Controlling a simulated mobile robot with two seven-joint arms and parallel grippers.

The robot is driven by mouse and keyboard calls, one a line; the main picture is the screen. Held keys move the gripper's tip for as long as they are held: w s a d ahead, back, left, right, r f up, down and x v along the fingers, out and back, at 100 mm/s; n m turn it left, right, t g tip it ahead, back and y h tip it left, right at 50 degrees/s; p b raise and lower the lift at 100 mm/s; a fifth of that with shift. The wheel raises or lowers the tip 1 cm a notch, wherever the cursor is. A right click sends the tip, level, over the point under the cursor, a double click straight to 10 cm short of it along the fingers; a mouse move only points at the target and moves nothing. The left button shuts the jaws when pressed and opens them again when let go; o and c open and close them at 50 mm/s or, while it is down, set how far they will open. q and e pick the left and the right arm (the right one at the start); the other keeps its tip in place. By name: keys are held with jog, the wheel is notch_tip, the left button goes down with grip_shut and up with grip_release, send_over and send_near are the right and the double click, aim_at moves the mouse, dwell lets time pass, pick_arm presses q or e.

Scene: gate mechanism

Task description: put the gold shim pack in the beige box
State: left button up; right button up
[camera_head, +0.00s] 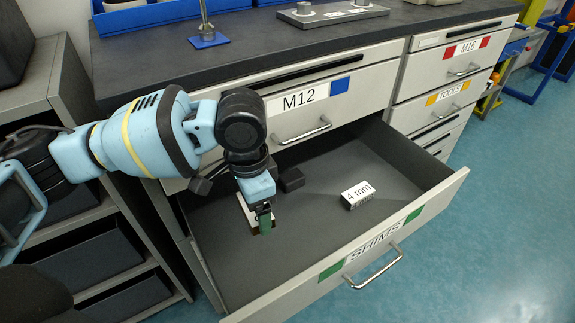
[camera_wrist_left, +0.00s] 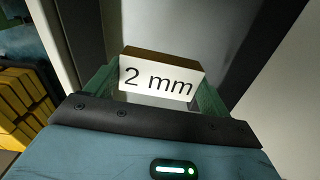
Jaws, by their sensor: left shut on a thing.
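The shim pack (camera_wrist_left: 158,82) between my left gripper's green fingers has a white face reading "2 mm" and a brownish-gold top edge in the left wrist view. My left gripper (camera_head: 257,214) is shut on it, reaching down into the open SHIMS drawer (camera_head: 310,240) in the head view. There the pack is mostly hidden by the gripper; whether it touches the drawer floor I cannot tell. A white-faced "4 mm" pack (camera_head: 357,195) lies in the drawer to the right of my gripper. No beige box is recognisable. My right gripper is not in view.
A small dark block (camera_head: 291,180) sits in the drawer behind my gripper. The shut M12 drawer (camera_head: 318,103) overhangs the back. The drawer's front wall carries a handle (camera_head: 377,270). Yellow bins (camera_wrist_left: 22,100) show at left in the wrist view. Open floor (camera_head: 500,200) is at right.

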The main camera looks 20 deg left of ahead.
pick_arm(q)
jog(key=n, duration=0.1)
jog(key=s+n, duration=0.1)
jog(key=shift+s+a+r+n, duration=0.15)
jog(key=shift+a+r+n, duration=0.15)
jog(key=shift+r+n, duration=0.1)
jog(key=s+r+n+p, duration=0.1)
jog(key=s+n+p, duration=0.2)
jog(key=s+p, duration=0.4)
jog(key=s+a+r+n+p, duration=0.1)
jog(key=s+n+p, duration=0.2)
jog(key=s+p, duration=0.4)
jog(key=p, duration=0.4)
jog(key=shift+a+r+p, duration=0.15)
jog(key=shift+r+p, duration=0.15)
jog(key=shift+r, duration=0.05)
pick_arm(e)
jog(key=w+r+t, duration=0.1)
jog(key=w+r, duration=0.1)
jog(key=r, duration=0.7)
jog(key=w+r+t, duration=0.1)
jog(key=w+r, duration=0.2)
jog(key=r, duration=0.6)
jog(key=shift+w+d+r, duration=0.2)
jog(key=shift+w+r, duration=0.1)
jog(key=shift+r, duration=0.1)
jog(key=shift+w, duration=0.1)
